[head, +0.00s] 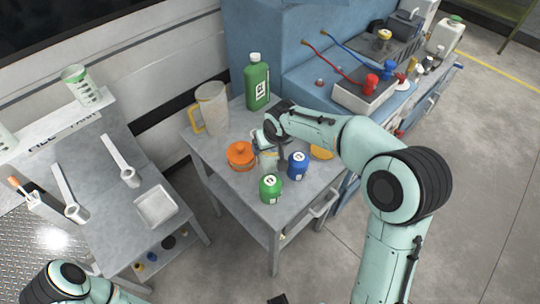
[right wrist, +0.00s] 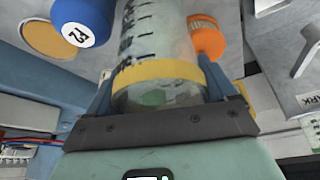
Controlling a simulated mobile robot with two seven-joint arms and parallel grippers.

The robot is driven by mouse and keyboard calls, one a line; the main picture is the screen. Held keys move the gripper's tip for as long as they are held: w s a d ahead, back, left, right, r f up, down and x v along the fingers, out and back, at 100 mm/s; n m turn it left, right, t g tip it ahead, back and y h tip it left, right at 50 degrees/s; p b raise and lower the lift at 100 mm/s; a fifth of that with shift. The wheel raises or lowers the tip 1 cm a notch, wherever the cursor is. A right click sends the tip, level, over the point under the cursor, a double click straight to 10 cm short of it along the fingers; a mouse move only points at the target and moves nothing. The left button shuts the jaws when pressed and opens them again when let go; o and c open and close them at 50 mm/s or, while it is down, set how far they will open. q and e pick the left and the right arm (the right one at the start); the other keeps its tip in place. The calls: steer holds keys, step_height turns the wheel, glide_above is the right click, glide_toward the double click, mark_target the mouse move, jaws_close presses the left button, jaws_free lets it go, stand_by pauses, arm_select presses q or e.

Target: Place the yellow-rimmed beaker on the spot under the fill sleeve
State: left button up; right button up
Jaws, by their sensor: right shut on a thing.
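My right gripper (head: 268,143) is shut on the yellow-rimmed beaker (head: 268,162), a clear graduated vessel over the middle of the small grey table. In the right wrist view the fingers (right wrist: 160,85) flank the beaker's yellow band (right wrist: 158,72). I cannot tell whether its base touches the table. Two pale arms with short sleeves stand on the grey bench at left: a left sleeve (head: 75,213) and a right sleeve (head: 130,177). Lettering on the ledge behind seems to read FILL at left and PARK at right. The spot under the left sleeve is not clear. My left gripper is out of view.
Around the beaker stand an orange pot (head: 241,156), a green bottle (head: 270,188), a blue bottle (head: 298,166), a yellow disc (head: 320,152), a big jug (head: 211,108) and a tall green bottle (head: 257,82). A square tray (head: 155,206) sits on the bench; a gap separates bench and table.

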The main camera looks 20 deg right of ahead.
steer(key=shift+f, duration=2.5)
steer(key=shift+f+b, duration=0.2)
steer(key=shift+b, duration=0.15)
steer(key=o, duration=1.2)
steer(key=shift+r, duration=0.15)
